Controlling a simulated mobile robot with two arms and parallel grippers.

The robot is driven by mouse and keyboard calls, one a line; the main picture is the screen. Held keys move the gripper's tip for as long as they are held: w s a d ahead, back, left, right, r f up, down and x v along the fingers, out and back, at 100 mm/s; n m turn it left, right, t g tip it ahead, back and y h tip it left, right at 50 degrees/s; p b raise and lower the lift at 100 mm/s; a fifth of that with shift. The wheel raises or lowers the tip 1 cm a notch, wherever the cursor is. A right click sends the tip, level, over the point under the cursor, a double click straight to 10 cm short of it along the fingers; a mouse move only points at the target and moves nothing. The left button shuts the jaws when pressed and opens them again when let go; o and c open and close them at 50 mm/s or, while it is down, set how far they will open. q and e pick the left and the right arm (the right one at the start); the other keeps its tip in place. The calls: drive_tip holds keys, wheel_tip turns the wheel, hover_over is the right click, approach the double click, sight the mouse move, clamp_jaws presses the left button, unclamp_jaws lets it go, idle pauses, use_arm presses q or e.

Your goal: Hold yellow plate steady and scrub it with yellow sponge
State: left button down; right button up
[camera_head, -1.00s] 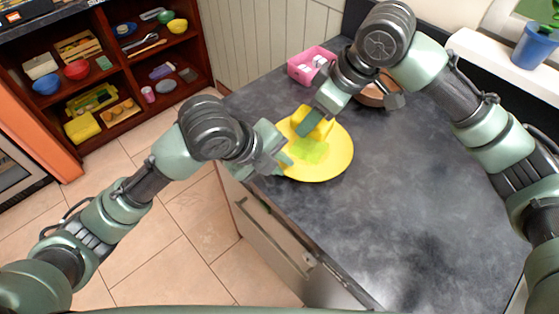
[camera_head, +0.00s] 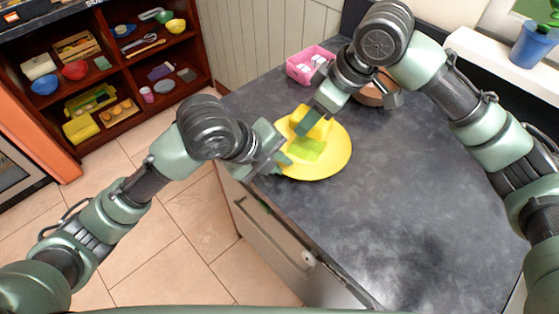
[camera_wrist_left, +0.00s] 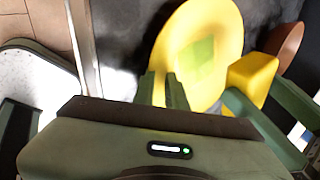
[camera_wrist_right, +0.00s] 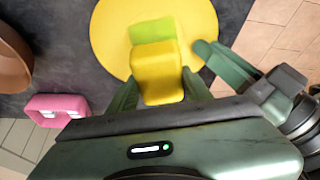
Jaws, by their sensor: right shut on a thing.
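The round yellow plate (camera_head: 335,160) lies on the dark counter near its front edge. It bears a lime-green patch (camera_head: 308,151), also seen in the left wrist view (camera_wrist_left: 200,58). My right gripper (camera_head: 308,120) is shut on the yellow sponge (camera_wrist_right: 158,70), over the plate beside the green patch; the sponge overlaps the patch's edge in the right wrist view. My left gripper (camera_head: 282,160) is at the plate's left rim. Its fingers (camera_wrist_left: 164,88) show a narrow gap with yellow between them; whether they grip the rim is unclear.
A pink box (camera_head: 306,66) with light items and a brown bowl (camera_head: 372,96) stand behind the plate. A blue plant pot (camera_head: 533,46) sits on the sill. The counter right of the plate is clear. A dark red shelf (camera_head: 119,78) with several items stands left.

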sight(302, 145)
idle(0.4)
drive_tip(key=shift+w, duration=0.15)
drive_tip(key=shift+f, duration=2.9)
drive_tip(key=shift+f, duration=0.6)
